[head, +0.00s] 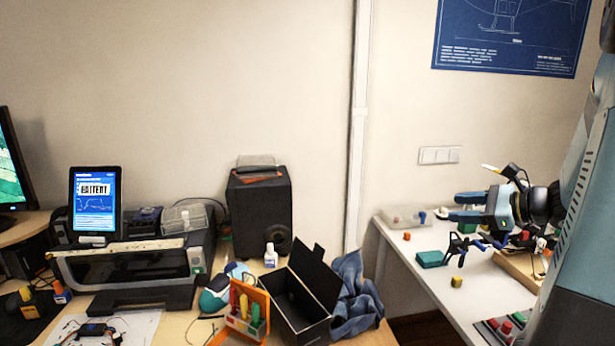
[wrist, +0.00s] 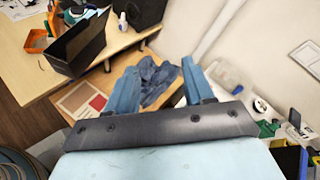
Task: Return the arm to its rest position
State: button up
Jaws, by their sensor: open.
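My gripper (head: 454,206) is at the right in the head view, held above the white table. Its two blue fingers point left and stand apart with nothing between them. In the wrist view my gripper (wrist: 160,76) also shows its blue fingers spread, with a blue cloth (wrist: 158,80) lying in the background beyond the gap. My arm comes in from the right edge of the head view and hides part of the white table.
The white table (head: 405,245) holds a green block (head: 431,259), a yellow block (head: 457,282) and a clear box (head: 402,216). On the wooden desk are an open black box (head: 303,305), an orange tool holder (head: 246,312), a printer (head: 130,265) and a speaker (head: 260,212). Free air lies left of my gripper.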

jog(key=s+a+r+n+g, duration=0.1)
jog(key=s+a+n+g, duration=0.4)
jog(key=a, duration=0.4)
jog(key=s+a+r+n+h, duration=0.2)
jog(key=s+n+h, duration=0.3)
jog(key=s+n, duration=0.2)
jog(key=s+a+r+n+h, duration=0.3)
jog(key=s+n+h, duration=0.1)
jog(key=s+n, duration=0.4)
jog(key=shift+s+a+n+t+h, duration=0.3)
jog(key=shift+n+h, duration=0.1)
jog(key=shift+n, duration=0.6)
jog(key=shift+c, duration=0.9)
jog(key=shift+d, duration=0.1)
